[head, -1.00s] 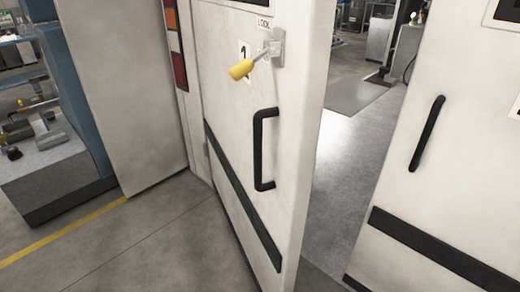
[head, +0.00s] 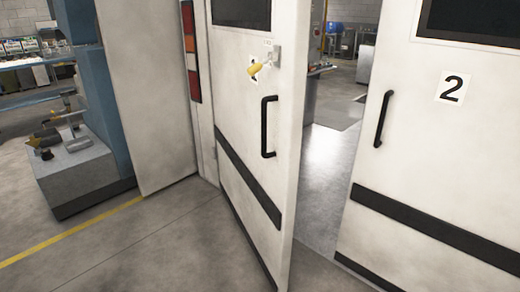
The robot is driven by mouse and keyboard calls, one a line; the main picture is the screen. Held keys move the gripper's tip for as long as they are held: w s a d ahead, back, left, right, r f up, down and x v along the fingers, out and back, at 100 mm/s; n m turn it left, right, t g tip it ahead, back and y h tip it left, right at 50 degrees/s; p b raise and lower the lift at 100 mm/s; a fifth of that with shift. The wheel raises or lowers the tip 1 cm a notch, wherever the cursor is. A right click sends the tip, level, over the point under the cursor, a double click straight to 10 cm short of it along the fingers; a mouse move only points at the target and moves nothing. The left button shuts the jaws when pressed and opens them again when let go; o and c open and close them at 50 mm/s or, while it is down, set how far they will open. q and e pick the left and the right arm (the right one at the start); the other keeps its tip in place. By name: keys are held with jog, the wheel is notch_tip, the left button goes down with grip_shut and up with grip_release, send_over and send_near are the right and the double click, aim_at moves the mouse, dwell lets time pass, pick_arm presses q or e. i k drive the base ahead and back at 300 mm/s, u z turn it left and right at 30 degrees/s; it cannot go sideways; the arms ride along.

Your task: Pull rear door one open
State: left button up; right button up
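Rear door one (head: 255,150) is a white door with a dark window at its top, standing ajar and swung out from the opening in the head view. A yellow-handled lock lever (head: 259,70) sits high on it and partly covers its number label. A black vertical pull handle (head: 268,126) is on the door below the lever, near its free edge. No part of either gripper shows in the head view.
A second white door (head: 430,140) marked 2, with its own black handle (head: 384,119), stands at the right. A gap between the doors shows grey floor (head: 325,170) beyond. A grey block (head: 75,175) beside a blue post (head: 105,100) stands at the left. The floor in front is clear.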

aim_at(259, 118)
jog(key=u, duration=1.15)
jog(key=i, duration=1.25)
jog(key=z, duration=0.15)
